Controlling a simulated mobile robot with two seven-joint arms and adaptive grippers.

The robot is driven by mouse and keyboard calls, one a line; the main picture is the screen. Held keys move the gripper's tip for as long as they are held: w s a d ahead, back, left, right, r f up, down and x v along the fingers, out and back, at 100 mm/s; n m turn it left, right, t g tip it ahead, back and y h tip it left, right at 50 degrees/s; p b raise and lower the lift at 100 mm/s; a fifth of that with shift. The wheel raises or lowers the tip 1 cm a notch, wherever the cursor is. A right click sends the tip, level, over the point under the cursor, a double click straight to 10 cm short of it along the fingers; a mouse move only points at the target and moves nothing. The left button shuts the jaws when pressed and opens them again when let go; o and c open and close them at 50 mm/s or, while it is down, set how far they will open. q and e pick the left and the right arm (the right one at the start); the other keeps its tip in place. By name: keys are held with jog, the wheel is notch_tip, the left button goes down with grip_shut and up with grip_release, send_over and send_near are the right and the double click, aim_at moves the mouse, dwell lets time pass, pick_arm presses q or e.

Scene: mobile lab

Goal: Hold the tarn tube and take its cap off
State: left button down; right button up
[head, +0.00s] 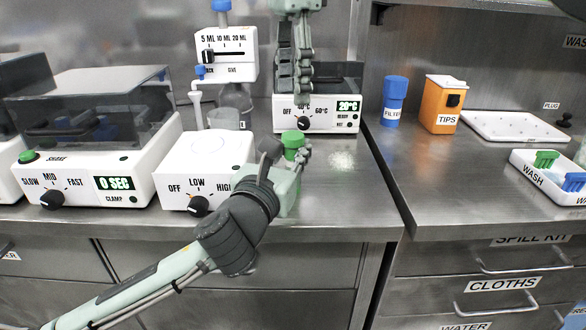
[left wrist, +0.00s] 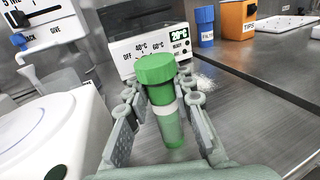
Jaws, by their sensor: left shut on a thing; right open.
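The tube (left wrist: 168,124) is green and see-through with a white band, and stands upright in the left wrist view. Its green cap (left wrist: 156,69) is on top; the cap also shows in the head view (head: 293,139). No name on the tube is readable. My left gripper (left wrist: 163,100) is shut around the tube body below the cap; it also shows in the head view (head: 290,155). My right gripper (head: 296,88) is open and empty, pointing down above and behind the cap, in front of the heater block. The tube's lower end is partly hidden by my left gripper in the head view.
A heater (head: 318,121) reading 20°C stands behind the tube. A dial box (head: 203,165) and a shaker (head: 95,175) are to the left, with a dispenser (head: 229,62) behind. A blue filter bottle (head: 393,108) and orange tips box (head: 440,112) are right.

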aim_at(294, 135)
jog(key=m, duration=0.4)
jog(key=shift+m, duration=0.3)
jog(key=m, duration=2.6)
jog(key=shift+f+m, duration=0.4)
jog(key=shift+f, duration=0.15)
notch_tip(294, 135, down, 7)
jog(key=shift+r, duration=0.1)
